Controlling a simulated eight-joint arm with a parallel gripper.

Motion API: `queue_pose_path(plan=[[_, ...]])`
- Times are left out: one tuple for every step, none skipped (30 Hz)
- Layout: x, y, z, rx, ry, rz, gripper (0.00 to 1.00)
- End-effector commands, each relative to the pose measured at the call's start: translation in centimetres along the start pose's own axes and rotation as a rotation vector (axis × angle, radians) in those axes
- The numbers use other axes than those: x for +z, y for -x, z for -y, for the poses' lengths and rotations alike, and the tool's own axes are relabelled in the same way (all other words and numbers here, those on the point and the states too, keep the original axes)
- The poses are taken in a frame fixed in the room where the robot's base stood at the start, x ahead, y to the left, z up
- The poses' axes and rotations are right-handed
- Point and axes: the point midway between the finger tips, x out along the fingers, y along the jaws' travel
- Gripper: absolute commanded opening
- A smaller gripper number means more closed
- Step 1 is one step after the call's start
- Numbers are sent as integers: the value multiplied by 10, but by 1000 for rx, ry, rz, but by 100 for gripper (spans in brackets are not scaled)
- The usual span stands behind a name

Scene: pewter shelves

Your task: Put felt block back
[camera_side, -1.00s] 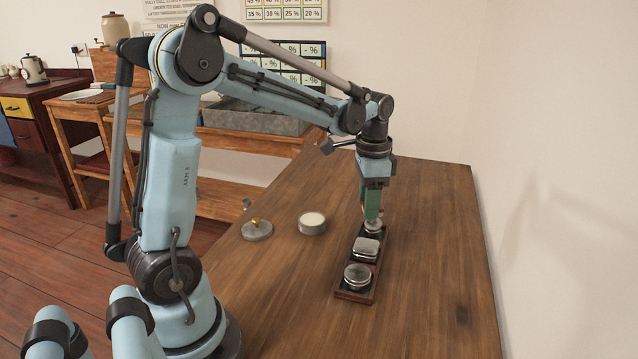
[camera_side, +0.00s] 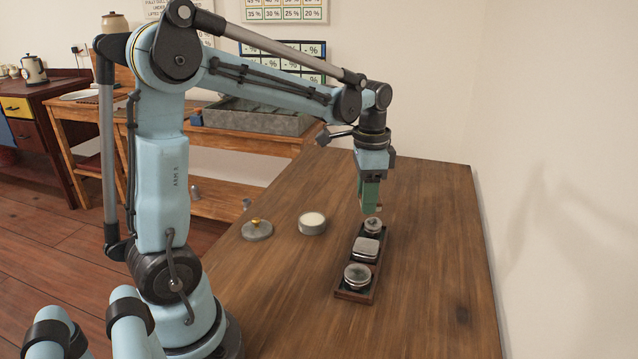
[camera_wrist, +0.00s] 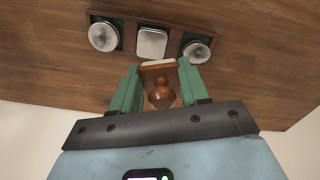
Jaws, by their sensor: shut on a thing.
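My gripper (camera_side: 370,209) has green fingers and points down above the far end of a dark wooden tray (camera_side: 353,297). In the wrist view, my gripper (camera_wrist: 156,80) is shut on the felt block (camera_wrist: 159,77), a brown wooden block with a round knob and a pale strip along one edge. The block is mostly hidden by the fingers in the side view. It is held clear of the tray, beside it in the wrist view.
The tray holds a round metal-topped piece (camera_side: 357,275), a square one (camera_side: 366,249) and a smaller round one (camera_side: 373,226). To the left stand an open tin with white contents (camera_side: 312,222) and a grey lid with a brass knob (camera_side: 257,231). The table's right side is clear.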

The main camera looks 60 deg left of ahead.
Motion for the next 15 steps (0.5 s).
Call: queue_pose_path(plan=[[6,2,-8,-1,-16,0,12],[9,4,-13,-2,-25,-1,12],[14,5,-20,-3,-40,-1,12],[19,6,-26,-4,-52,-2,12],[23,7,-32,-5,-66,-2,12],[29,8,-40,-7,-83,-3,12],[34,8,-45,-8,-94,-4,12],[39,9,-51,-9,-107,-4,12],[45,8,-58,-10,-124,-5,12],[50,8,-64,-11,-137,-5,12],[55,8,-69,-12,-149,-6,12],[61,6,-76,-13,-165,-6,12],[66,5,-81,-14,-178,-7,12],[71,4,-86,-15,-191,-8,11],[77,2,-92,-17,-207,-8,11]])
